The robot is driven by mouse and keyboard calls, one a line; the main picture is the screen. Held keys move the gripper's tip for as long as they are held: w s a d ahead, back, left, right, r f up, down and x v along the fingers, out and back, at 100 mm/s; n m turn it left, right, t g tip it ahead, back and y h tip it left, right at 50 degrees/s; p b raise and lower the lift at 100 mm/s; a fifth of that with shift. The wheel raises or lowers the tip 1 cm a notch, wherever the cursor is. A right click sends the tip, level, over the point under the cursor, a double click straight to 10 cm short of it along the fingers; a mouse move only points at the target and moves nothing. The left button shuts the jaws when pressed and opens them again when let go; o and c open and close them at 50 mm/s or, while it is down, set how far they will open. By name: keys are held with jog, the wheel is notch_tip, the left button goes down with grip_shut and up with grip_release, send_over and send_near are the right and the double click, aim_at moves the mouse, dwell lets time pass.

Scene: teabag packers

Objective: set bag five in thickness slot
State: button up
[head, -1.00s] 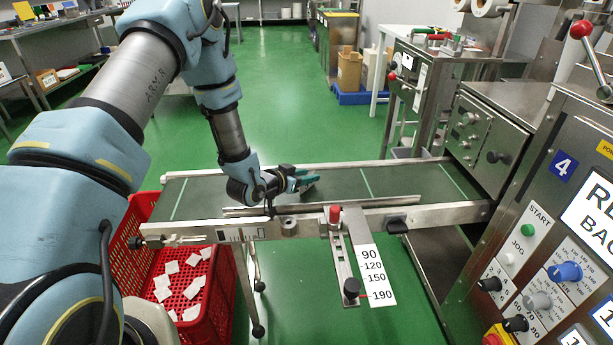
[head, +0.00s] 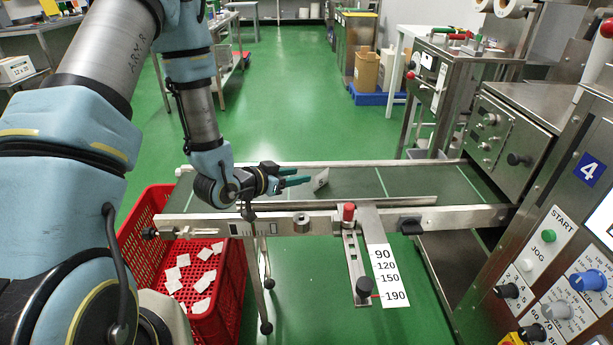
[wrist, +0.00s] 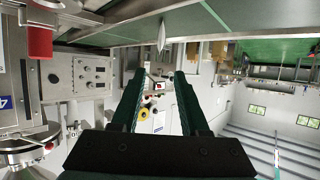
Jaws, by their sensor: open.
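A small pale bag (head: 320,180) stands tilted on the green conveyor belt (head: 350,178). In the wrist view the bag (wrist: 161,37) shows nearly edge-on, beyond the fingertips and centred between them. My gripper (head: 302,177) is open and empty over the belt, with its dark green fingers pointing right at the bag and a small gap before it. Its two fingers (wrist: 160,80) stand apart in the wrist view.
A red crate (head: 229,256) with several loose bags stands at the lower left. The near rail carries a red knob (head: 348,212) and a scale (head: 385,266) marked 90 to 190. A control panel (head: 560,270) stands at right.

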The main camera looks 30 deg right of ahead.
jog(key=shift+s+a+r, duration=0.15)
jog(key=shift+s+a, duration=0.05)
jog(key=shift+a, duration=0.2)
